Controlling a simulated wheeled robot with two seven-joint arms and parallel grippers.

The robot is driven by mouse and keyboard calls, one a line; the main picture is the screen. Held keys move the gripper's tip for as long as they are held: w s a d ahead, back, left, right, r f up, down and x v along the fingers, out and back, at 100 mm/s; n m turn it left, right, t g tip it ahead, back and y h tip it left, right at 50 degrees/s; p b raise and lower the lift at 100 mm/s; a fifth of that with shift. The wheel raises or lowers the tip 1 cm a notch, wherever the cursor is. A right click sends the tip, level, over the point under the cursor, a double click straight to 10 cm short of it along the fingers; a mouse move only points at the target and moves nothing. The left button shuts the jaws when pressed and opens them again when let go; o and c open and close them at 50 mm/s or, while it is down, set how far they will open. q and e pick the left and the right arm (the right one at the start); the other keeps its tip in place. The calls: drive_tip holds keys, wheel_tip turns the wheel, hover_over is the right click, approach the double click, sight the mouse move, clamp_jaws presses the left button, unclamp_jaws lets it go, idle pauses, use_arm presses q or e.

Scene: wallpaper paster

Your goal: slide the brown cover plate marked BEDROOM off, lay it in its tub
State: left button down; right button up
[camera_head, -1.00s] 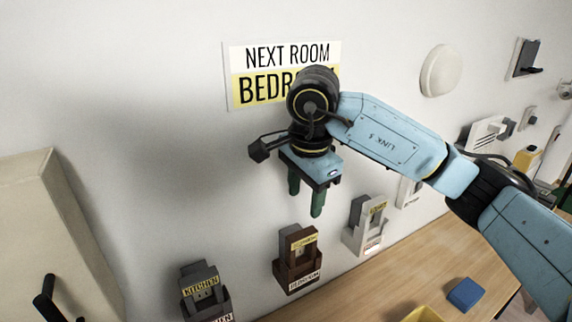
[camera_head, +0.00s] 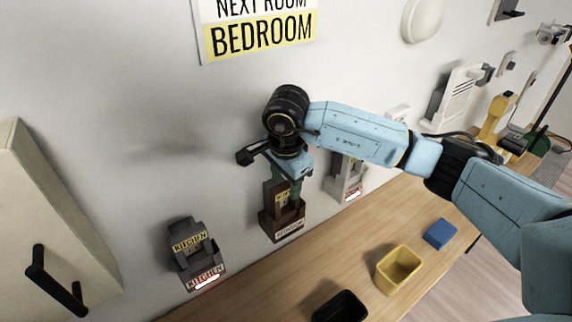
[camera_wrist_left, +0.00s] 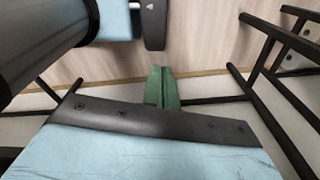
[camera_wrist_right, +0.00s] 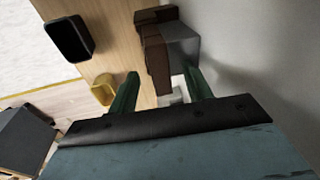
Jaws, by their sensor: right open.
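The brown cover plate (camera_head: 278,197) stands upright in a brown wall holder labelled BEDROOM (camera_head: 289,228). The brown unit (camera_wrist_right: 157,50) also shows in the right wrist view, with a grey face beside it. My right gripper (camera_head: 287,178) is over the top of the plate, open, and its fingers partly hide it. In the right wrist view its green fingers are apart, with the brown unit beyond the gap. Contact cannot be told. A yellow tub (camera_head: 398,270) and a black tub (camera_head: 340,306) stand on the bench. My left gripper (camera_wrist_left: 162,72) shows with its green fingers together, empty.
A dark KITCHEN unit (camera_head: 194,254) is on the wall to the left and a pale unit (camera_head: 346,178) to the right. A blue block (camera_head: 440,234) lies on the wooden bench (camera_head: 300,270). A beige cabinet (camera_head: 55,230) with a black handle stands at far left.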

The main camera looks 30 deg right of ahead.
drive_tip(key=shift+f, duration=0.35)
drive_tip(key=shift+c, duration=0.3)
clamp_jaws()
